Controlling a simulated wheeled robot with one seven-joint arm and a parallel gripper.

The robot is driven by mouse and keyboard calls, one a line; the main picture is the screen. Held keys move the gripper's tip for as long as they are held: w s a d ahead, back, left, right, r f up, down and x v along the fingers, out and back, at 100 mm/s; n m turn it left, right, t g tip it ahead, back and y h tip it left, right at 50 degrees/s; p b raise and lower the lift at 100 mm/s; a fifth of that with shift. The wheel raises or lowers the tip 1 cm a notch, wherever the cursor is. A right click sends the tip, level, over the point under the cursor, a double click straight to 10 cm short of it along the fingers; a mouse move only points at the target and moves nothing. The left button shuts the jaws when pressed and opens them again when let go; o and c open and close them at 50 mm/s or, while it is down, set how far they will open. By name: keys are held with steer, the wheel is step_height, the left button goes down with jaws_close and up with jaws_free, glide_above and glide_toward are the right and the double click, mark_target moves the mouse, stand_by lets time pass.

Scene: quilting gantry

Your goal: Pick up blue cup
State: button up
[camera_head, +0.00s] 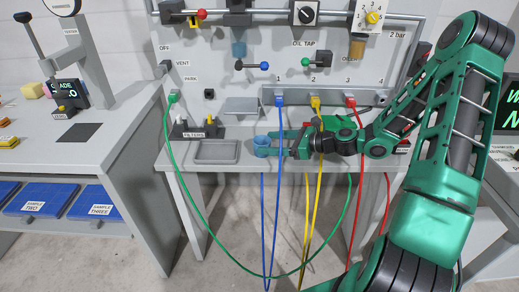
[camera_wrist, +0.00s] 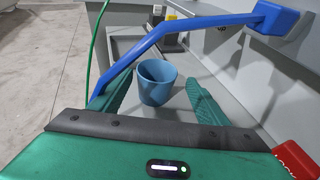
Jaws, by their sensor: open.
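The blue cup (camera_head: 262,142) stands upright on the grey bench at the front of the panel. It also shows in the wrist view (camera_wrist: 157,83), its open top facing up. My gripper (camera_head: 268,145) is at the cup from the right, low over the bench. In the wrist view my gripper (camera_wrist: 160,98) is open, with one green finger on each side of the cup. There is a visible gap between the cup and the right finger. The left finger's tip is close to the cup, and I cannot tell if it touches.
A blue cable (camera_wrist: 175,30) crosses the wrist view above the left finger and runs to a blue plug (camera_wrist: 272,18). A grey tray (camera_head: 216,151) lies left of the cup. Yellow (camera_head: 315,101) and red (camera_head: 350,102) plugs, with hanging cables, are near my arm.

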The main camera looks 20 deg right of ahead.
mark_target(262, 143)
steer(key=shift+x, duration=1.85)
steer(key=shift+s+a, duration=0.15)
steer(key=c, duration=1.1)
